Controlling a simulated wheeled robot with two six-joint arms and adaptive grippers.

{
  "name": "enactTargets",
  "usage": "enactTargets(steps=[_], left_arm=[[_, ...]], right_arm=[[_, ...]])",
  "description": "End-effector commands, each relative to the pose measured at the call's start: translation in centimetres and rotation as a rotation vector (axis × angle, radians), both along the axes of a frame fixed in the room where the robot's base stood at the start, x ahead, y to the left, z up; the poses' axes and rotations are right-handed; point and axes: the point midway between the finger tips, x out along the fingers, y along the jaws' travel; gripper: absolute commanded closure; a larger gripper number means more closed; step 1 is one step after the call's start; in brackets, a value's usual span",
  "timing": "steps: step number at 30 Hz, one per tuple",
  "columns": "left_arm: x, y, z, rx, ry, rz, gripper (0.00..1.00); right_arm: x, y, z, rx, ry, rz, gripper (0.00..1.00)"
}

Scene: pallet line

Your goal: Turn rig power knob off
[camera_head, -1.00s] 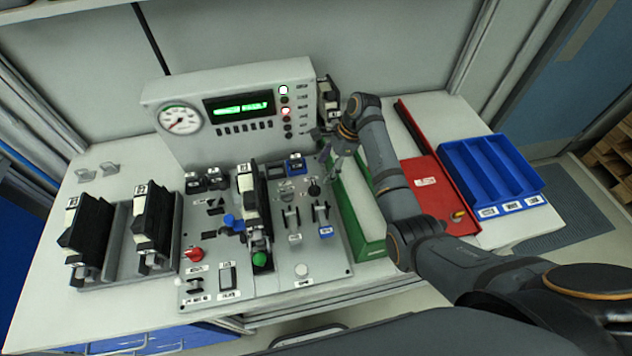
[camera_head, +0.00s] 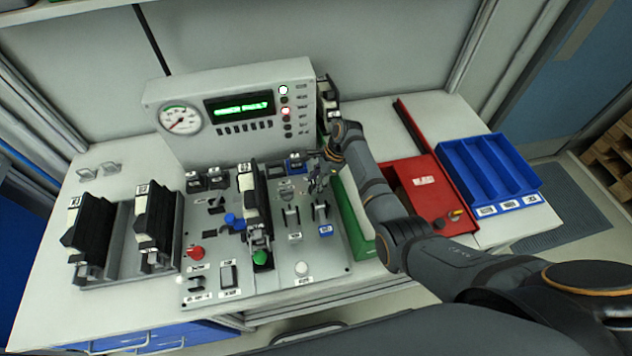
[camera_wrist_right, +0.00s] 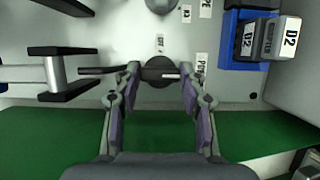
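The rig power knob (camera_wrist_right: 158,71) is a round black knob with a white pointer line, on the grey panel (camera_wrist_right: 115,25). A partly covered label beside it seems to begin with "PO". My right gripper (camera_wrist_right: 166,70) is open, with one finger on each side of the knob. A small gap shows on each side, wider on the right; I cannot tell its depth. In the head view my right gripper (camera_head: 318,184) is over the panel's right part and hides most of the knob. My left gripper is not in view.
A grey lever switch (camera_head: 291,215) and a blue-labelled switch (camera_head: 325,229) stand close by. A green-walled tray (camera_head: 358,238) borders the panel on the right. The gauge console (camera_head: 235,151) rises behind. A red tray (camera_head: 441,205) and a blue bin (camera_head: 495,178) lie farther right.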

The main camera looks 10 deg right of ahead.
Motion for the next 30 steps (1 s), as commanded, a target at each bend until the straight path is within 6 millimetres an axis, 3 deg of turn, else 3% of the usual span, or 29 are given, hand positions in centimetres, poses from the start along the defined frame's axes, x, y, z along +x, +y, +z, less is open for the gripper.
enactTargets(steps=[1,5,17,30], left_arm=[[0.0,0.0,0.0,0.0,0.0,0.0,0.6],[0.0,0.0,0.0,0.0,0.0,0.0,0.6],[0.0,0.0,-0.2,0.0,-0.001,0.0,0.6],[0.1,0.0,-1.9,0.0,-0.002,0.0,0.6]], right_arm=[[0.0,0.0,0.0,0.0,-0.001,0.0,0.74],[0.0,0.0,0.0,0.0,-0.001,0.0,0.9],[0.2,0.0,0.0,0.0,-0.002,0.097,0.9],[0.4,0.1,-0.2,0.002,-0.002,0.48,0.9]])
